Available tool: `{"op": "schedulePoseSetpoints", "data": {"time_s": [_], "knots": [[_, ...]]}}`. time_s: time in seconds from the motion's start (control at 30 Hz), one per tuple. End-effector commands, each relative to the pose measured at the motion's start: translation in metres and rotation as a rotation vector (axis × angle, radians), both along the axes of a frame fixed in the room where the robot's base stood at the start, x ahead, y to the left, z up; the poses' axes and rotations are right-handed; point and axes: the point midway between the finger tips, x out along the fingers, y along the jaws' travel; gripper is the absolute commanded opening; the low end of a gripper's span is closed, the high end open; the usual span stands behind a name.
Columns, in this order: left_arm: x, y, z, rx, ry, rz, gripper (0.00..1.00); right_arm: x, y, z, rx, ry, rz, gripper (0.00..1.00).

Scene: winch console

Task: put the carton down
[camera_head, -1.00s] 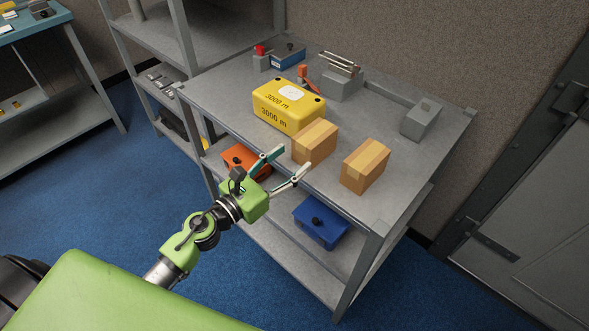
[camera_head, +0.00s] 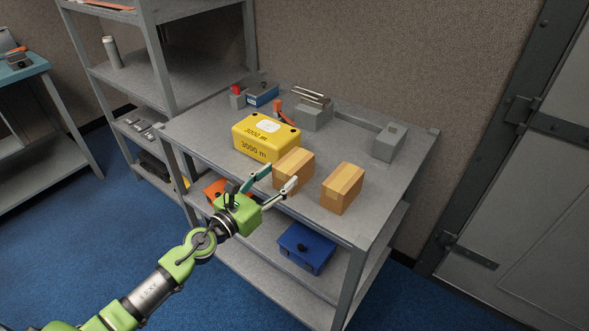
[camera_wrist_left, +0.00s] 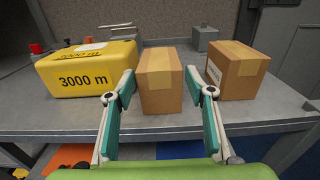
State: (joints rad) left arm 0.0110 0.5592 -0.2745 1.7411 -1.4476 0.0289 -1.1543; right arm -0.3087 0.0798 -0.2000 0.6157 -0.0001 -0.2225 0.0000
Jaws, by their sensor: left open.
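Two brown cartons with tan tape stand upright on the grey table top (camera_head: 355,229). The left carton (camera_head: 294,168) is beside the yellow case; the right carton (camera_head: 342,187) stands apart from it, nearer the table's right end. My left gripper (camera_head: 281,179) is open and empty at the table's front edge, its fingers pointing at the left carton. In the left wrist view the left carton (camera_wrist_left: 160,82) shows just beyond and between the open fingertips, and the right carton (camera_wrist_left: 236,72) is to the right of them. My right gripper is not in view.
A yellow case (camera_head: 266,138) marked 3000 m stands left of the cartons. A grey block (camera_head: 389,143) and a grey holder with rods (camera_head: 313,115) stand at the back. A blue box (camera_head: 306,248) is on the lower shelf. The table's front right corner is clear.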

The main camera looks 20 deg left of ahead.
Motion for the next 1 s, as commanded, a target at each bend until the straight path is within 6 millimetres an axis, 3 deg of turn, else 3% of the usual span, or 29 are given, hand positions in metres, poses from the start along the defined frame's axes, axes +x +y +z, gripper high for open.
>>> {"op": "schedulePoseSetpoints", "data": {"time_s": [0.03, 0.17, 0.37, 0.63, 0.93, 0.97, 1.0], "knots": [[0.008, -0.002, 0.001, -0.003, -0.001, 0.002, 0.49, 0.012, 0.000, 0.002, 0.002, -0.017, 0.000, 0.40], [0.020, -0.007, 0.000, -0.001, -0.001, 0.000, 0.49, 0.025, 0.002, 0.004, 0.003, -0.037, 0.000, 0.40], [0.032, -0.011, 0.000, 0.000, -0.001, 0.001, 0.49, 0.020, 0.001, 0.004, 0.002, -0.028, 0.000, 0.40], [0.068, -0.023, -0.001, -0.002, 0.000, 0.001, 0.49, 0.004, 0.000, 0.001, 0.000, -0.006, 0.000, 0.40], [0.073, -0.025, -0.002, 0.000, 0.001, -0.001, 0.49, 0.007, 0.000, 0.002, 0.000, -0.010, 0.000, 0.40], [0.073, -0.025, -0.002, 0.000, 0.001, -0.001, 0.47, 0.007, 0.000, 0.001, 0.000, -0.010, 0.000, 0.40], [0.073, -0.025, -0.002, 0.000, 0.001, -0.001, 0.36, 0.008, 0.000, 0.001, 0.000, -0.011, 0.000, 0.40]]}}
